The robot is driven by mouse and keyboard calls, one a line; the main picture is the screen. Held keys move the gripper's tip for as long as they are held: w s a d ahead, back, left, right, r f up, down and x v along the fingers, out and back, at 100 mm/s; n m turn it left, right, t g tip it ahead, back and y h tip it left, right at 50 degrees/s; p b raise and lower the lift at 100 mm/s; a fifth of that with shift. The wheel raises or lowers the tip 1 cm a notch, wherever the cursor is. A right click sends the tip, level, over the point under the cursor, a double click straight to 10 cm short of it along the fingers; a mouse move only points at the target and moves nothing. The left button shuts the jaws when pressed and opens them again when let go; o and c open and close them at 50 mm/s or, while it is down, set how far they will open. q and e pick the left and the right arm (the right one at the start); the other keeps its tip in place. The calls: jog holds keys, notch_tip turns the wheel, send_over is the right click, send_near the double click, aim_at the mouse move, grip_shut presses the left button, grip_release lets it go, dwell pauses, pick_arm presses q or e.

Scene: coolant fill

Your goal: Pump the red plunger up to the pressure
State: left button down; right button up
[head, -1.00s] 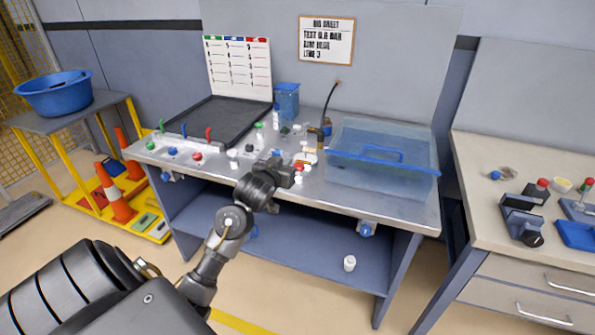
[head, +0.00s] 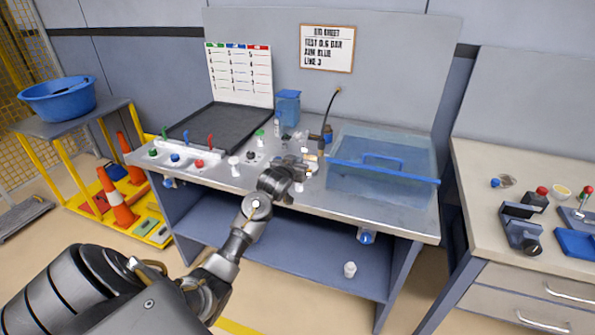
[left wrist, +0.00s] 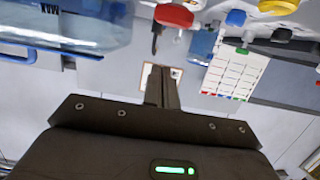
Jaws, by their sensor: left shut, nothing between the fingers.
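My left gripper (head: 303,160) reaches over the metal bench, beside the near left corner of the water tank. Its fingers are shut with nothing between them; they also show shut in the left wrist view (left wrist: 161,90). A red knob (left wrist: 173,15), probably the red plunger's top, shows at the top of the left wrist view, apart from the fingers. In the head view I cannot make it out; my gripper seems to hide it. The wall sheet (head: 327,48) seems to read "TEST 0.5 BAR", with blurred lines below. I see no readable pressure gauge.
The translucent tank (head: 430,160) with a blue handle stands right of my gripper. A black tray (head: 215,125), a blue container (head: 287,105) and small coloured levers (head: 176,157) are at the left and back. A second bench (head: 475,185) stands at right.

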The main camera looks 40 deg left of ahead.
aim_at(297, 193)
pick_arm(q)
jog(key=shift+s+f+p, duration=0.15)
jog(key=shift+f+p, duration=0.2)
jog(key=shift+f, duration=1.6)
jog(key=shift+f, duration=0.15)
notch_tip(297, 193, down, 3)
jog(key=shift+r+b, duration=0.15)
jog(key=shift+b, duration=0.5)
jog(key=s+d+r+p, duration=0.2)
jog(key=s+r, duration=0.4)
jog(key=s, duration=0.3)
jog(key=shift+d+r, duration=0.4)
jog(key=shift+d, duration=0.25)
